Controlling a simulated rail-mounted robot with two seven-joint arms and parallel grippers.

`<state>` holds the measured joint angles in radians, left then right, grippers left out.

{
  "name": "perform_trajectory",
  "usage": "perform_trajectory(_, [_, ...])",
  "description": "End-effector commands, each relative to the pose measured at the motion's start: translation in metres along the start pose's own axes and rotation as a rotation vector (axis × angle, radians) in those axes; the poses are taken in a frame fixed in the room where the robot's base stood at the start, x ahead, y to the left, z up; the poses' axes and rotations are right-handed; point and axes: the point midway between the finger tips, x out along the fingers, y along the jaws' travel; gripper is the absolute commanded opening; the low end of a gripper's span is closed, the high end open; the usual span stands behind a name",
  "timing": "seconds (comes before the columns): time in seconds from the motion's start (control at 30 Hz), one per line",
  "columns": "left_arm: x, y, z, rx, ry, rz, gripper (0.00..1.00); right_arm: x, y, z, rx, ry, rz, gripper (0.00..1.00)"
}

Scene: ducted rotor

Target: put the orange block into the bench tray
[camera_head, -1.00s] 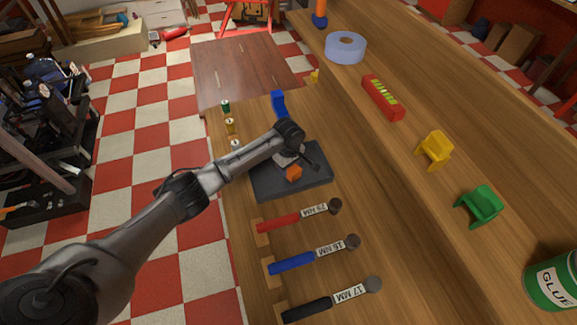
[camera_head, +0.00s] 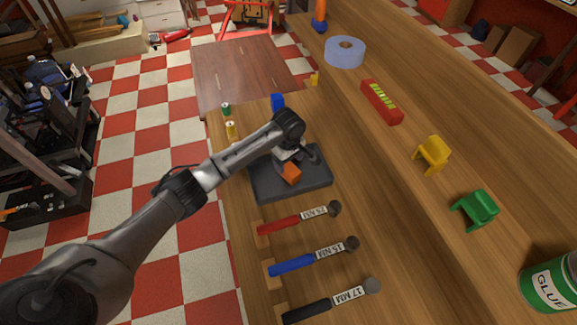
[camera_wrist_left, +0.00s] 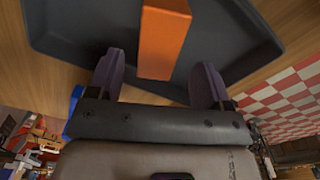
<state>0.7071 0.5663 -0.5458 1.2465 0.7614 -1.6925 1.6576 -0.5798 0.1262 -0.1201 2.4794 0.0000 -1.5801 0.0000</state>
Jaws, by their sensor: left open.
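The orange block (camera_head: 290,173) is in the dark grey bench tray (camera_head: 318,183), seen near the tray's middle in the head view. In the left wrist view the orange block (camera_wrist_left: 163,42) stands out above the tray floor (camera_wrist_left: 85,22), in line with the space between the two fingers. My left gripper (camera_head: 287,160) is over the tray, right beside the block; in the left wrist view its fingers (camera_wrist_left: 160,82) are apart and open. Whether a finger touches the block I cannot tell. My right gripper is not in view.
Red (camera_head: 285,224), blue (camera_head: 297,261) and black (camera_head: 312,308) handled tools lie in front of the tray. A blue object (camera_head: 277,102) and small coloured pieces stand behind it.

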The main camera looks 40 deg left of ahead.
Motion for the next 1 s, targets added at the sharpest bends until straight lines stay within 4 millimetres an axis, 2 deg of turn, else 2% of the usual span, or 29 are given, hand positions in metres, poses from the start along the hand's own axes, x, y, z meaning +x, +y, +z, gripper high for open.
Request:
perform_trajectory(0.03, [-0.013,0.000,0.000,0.000,0.000,0.003,0.73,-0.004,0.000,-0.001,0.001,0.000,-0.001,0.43])
perform_trajectory(0.2, [-0.041,0.000,0.000,0.000,0.000,0.002,0.73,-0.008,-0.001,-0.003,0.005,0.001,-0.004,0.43])
perform_trajectory(0.4, [-0.063,0.000,0.000,0.000,-0.001,0.000,0.73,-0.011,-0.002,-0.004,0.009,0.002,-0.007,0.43])
perform_trajectory(0.6, [-0.071,0.000,0.000,0.000,-0.001,0.000,0.73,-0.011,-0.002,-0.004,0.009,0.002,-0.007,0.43])
perform_trajectory(1.0, [-0.072,0.000,0.000,0.000,-0.001,0.000,0.73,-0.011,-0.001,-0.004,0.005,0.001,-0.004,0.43])
